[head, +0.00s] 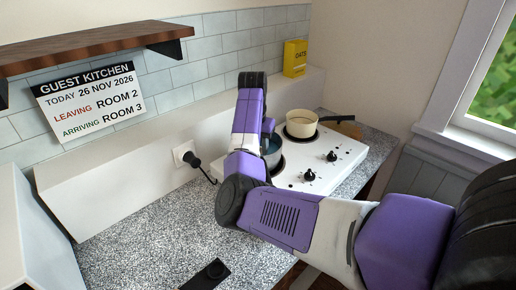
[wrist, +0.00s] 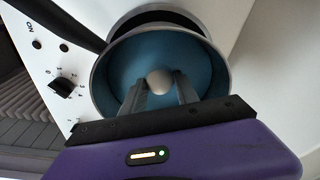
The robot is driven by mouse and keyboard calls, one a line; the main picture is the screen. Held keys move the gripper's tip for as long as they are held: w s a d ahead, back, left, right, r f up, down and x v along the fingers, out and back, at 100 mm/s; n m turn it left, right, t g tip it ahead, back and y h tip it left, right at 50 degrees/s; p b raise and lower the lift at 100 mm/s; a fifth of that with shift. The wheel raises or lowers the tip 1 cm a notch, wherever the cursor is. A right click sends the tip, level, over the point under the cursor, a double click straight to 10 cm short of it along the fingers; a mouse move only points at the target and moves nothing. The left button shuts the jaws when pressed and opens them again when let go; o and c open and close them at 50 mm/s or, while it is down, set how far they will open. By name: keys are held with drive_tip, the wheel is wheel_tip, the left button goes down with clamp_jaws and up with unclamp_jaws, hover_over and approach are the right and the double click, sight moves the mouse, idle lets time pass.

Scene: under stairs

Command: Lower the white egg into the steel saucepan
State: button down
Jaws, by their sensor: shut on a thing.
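The white egg (wrist: 158,79) is held between the fingertips of my gripper (wrist: 160,86) in the wrist view. My gripper is shut on it, over the opening of the steel saucepan (wrist: 99,82), which has a grey rim and blue inside. I cannot tell how deep the egg is or whether it touches the pan. In the head view the saucepan (head: 272,153) stands on the hob, mostly hidden behind my arm. The egg and fingertips are hidden there.
The white hob (head: 318,170) has knobs at its front. A cream pan (head: 302,121) with pale contents stands on the back right. A yellow box (head: 295,57) sits on the ledge behind. A black plug and cable (head: 191,160) are at left. The speckled counter (head: 150,240) is mostly clear.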

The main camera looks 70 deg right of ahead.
drive_tip(key=c, duration=0.8)
unclamp_jaws()
drive_tip(key=shift+c, duration=0.2)
drive_tip(key=shift+a+r+b, duration=0.2)
drive_tip(key=shift+r, duration=1.1)
drive_tip(key=shift+a+r+b, duration=0.15)
drive_tip(key=shift+r+b, duration=0.05)
drive_tip(key=shift+r, duration=1.05)
drive_tip(key=shift+a+r+b, duration=0.2)
drive_tip(key=shift+r, duration=1.1)
